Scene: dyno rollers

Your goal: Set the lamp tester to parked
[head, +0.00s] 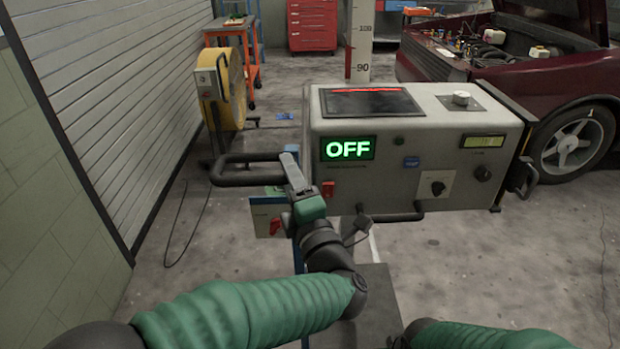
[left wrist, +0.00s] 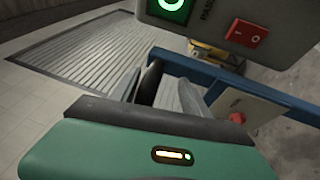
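The lamp tester (head: 398,150) is a grey box with a lit green display (head: 348,149) reading OFF. A red rocker switch (head: 328,189) sits below the display; it also shows in the left wrist view (left wrist: 246,33). A rotary knob (head: 437,187) is on a pale plate at the front right. Below the box is a small panel with a red lever (head: 275,226). My left gripper (head: 290,165) is in front of the tester's left side, by the black side handle (head: 247,157). In the left wrist view its fingers (left wrist: 165,92) show, with something dark between or along them.
A yellow reel (head: 234,95) stands at the left by the shutter wall (head: 110,90). A dark red car (head: 560,70) with its engine bay open is at the right. Cables lie on the floor, and a red tool chest (head: 312,25) stands at the back.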

